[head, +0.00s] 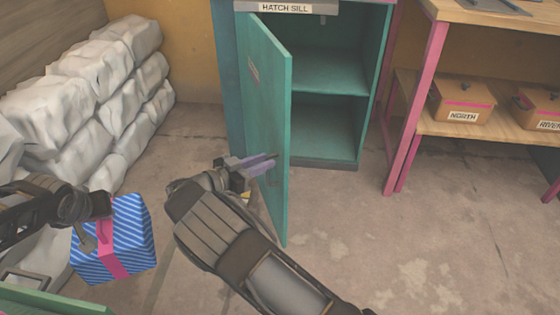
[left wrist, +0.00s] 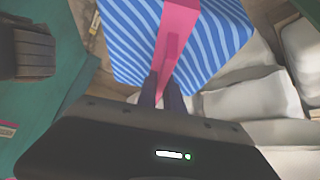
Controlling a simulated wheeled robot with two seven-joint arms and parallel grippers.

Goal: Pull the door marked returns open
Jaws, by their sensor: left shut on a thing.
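The teal cabinet (head: 328,72) stands at the top middle of the head view. Its door (head: 264,110) is swung well open toward me, and the shelves inside show. A small sign on the door is too slanted to read. My right gripper (head: 262,164) is at the left face of the door, near its free edge; whether its fingers are open or shut is unclear. My left gripper (head: 100,212) is shut on a blue striped box with a pink band (head: 134,236), which also shows in the left wrist view (left wrist: 215,45).
White lumpy sacks (head: 75,85) are piled at the left. A wooden shelf unit with pink legs (head: 412,110) stands at the right, bearing a box labelled NORTH (head: 462,102) and another box (head: 540,108). The floor at the lower right is clear.

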